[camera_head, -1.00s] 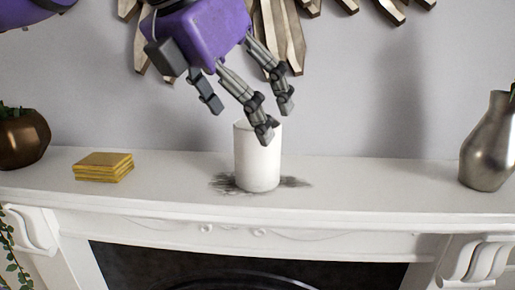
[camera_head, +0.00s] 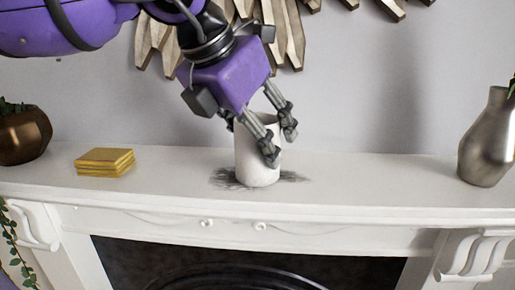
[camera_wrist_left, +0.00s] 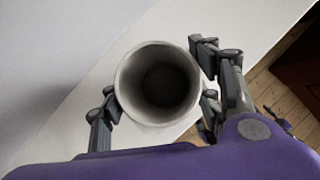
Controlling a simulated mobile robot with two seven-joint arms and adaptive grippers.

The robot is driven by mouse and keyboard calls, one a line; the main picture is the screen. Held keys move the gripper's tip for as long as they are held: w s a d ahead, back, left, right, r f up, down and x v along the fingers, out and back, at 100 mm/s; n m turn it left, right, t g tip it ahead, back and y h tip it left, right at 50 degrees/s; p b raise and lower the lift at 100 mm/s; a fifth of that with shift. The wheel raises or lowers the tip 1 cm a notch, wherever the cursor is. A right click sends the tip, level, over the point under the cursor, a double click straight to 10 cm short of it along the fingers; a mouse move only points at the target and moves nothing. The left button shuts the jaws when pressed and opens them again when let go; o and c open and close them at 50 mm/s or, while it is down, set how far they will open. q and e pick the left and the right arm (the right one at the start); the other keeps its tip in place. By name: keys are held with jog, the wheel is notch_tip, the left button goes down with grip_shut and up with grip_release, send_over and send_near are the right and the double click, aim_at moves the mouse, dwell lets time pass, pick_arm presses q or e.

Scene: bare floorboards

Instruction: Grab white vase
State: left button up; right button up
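The white vase (camera_head: 256,172) is a plain upright cylinder on the white mantel, near the middle of the head view. In the left wrist view I look down into the open mouth of the vase (camera_wrist_left: 131,78), dark inside. My left gripper (camera_head: 254,134) is lowered around the vase's upper part, with fingers on opposite sides of it. In the left wrist view the gripper (camera_wrist_left: 157,92) has its fingers spread, very close to the vase wall; contact is not clear. Part of the vase's upper side is hidden by the fingers. My right gripper is not in view.
A gold-coloured stack (camera_head: 105,162) and a bronze pot (camera_head: 24,137) with a plant stand left on the mantel. A silver vase (camera_head: 486,145) stands far right. The mantel between the white and silver vases is clear. Wooden wall slats (camera_head: 287,35) hang behind my arm.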

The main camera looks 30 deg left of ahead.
pick_arm(q)
jog(key=c, duration=0.7)
jog(key=shift+r, duration=0.1)
